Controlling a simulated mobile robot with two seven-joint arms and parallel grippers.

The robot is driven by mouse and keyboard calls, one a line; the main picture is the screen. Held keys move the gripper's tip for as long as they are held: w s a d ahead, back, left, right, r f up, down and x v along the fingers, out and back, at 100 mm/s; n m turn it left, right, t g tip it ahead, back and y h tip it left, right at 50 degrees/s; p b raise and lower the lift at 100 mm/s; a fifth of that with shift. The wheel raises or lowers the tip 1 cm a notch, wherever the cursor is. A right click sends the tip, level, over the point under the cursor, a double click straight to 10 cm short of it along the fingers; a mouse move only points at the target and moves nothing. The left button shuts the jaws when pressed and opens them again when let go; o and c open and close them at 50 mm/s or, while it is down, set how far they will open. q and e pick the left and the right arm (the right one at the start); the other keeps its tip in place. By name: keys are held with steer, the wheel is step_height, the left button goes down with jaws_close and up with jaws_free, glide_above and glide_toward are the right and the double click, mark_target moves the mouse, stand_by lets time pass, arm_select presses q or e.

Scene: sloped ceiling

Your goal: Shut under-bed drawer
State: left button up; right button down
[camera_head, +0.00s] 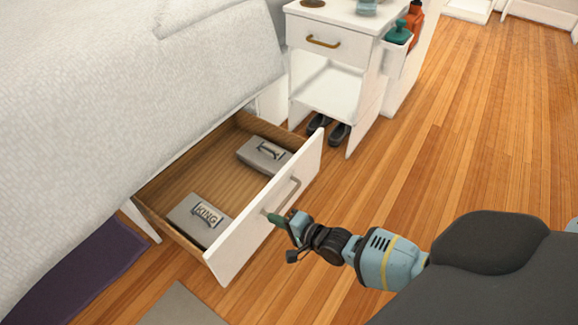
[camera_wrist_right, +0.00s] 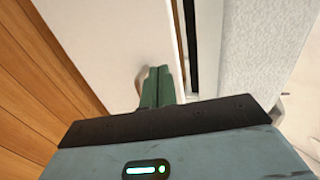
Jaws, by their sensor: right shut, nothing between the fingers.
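The under-bed drawer (camera_head: 262,218) is pulled out from under the bed, with its white front standing clear of the bed side. It holds two grey boxes, one (camera_head: 203,217) near and one (camera_head: 262,155) farther in the drawer. A bar handle (camera_head: 287,193) is on the drawer front. My right gripper (camera_head: 276,219) is shut and empty, its green fingertips at the drawer front just below and left of the handle. In the right wrist view the shut fingers (camera_wrist_right: 158,87) point at the white front panel (camera_wrist_right: 115,40); whether they touch it I cannot tell. My left gripper is not in view.
The bed (camera_head: 130,100) with a pale cover is at the left. A white nightstand (camera_head: 325,60) stands beyond the drawer, with dark shoes (camera_head: 338,134) below it. A purple mat (camera_head: 75,270) and a grey mat (camera_head: 180,306) lie on the floor. The wooden floor at right is clear.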

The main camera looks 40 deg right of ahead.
mark_target(255, 209)
steer(key=x, duration=0.2)
steer(key=r+b+x, duration=0.1)
steer(key=x, duration=0.1)
steer(key=shift+w+a, duration=0.1)
steer(key=shift+w, duration=0.1)
steer(key=shift+w, duration=0.1)
